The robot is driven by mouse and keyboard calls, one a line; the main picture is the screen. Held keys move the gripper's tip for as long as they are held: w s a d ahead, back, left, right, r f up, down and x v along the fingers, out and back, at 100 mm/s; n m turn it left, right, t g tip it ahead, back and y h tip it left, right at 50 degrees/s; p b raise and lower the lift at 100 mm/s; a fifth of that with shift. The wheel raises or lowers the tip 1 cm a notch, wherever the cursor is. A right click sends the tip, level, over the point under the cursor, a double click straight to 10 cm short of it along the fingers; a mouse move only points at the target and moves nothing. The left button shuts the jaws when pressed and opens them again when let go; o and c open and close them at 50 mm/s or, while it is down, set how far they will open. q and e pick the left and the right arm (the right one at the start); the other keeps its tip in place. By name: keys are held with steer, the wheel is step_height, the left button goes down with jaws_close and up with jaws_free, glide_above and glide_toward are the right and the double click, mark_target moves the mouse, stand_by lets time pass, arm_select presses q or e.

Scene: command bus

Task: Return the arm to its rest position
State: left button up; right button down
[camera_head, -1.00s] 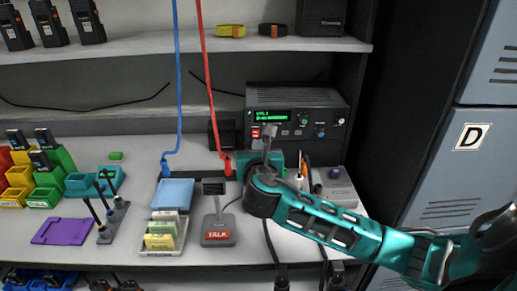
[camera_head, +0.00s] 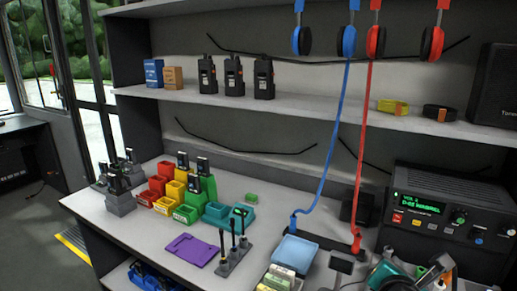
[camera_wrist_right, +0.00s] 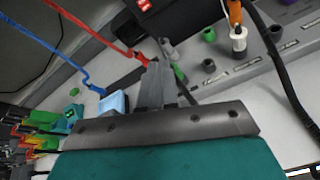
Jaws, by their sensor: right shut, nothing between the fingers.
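My right arm shows at the bottom right corner of the head view, mostly cut off by the frame edge. Its gripper (camera_head: 436,268) is in front of the radio unit (camera_head: 448,216) with the green display, over the worktop. In the right wrist view the grey fingers (camera_wrist_right: 156,84) are together with nothing between them. They point towards the red cable's lower end, and I cannot tell the gap to it. My left gripper is not in view.
Blue (camera_head: 325,150) and red (camera_head: 363,140) cables hang down to the worktop (camera_head: 150,216). Coloured bins (camera_head: 188,214), a purple plate (camera_head: 192,250), an antenna stand (camera_head: 233,256) and a light blue pad (camera_head: 295,250) occupy it. Handheld radios (camera_head: 234,77) stand on the shelf above.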

steer(key=s+a+f+m+g+y, duration=0.2)
steer(key=s+a+f+m+g, duration=0.15)
steer(key=s+m, duration=0.45)
steer(key=s+a+f+m+g+y, duration=0.2)
steer(key=s+a+f+m+y, duration=0.15)
steer(key=s+m, duration=0.45)
steer(key=s+a+f+m+g+y, duration=0.2)
steer(key=s+a+f+m+g, duration=0.15)
steer(key=s+m, duration=0.5)
steer(key=w+a+f+n+t+y, duration=0.1)
steer(key=w+f+t, duration=0.6)
steer(key=f, duration=0.2)
steer(key=shift+w+a+f+n+t, duration=0.15)
steer(key=shift+a+f+n+t, duration=0.2)
steer(key=shift+a+t, duration=0.05)
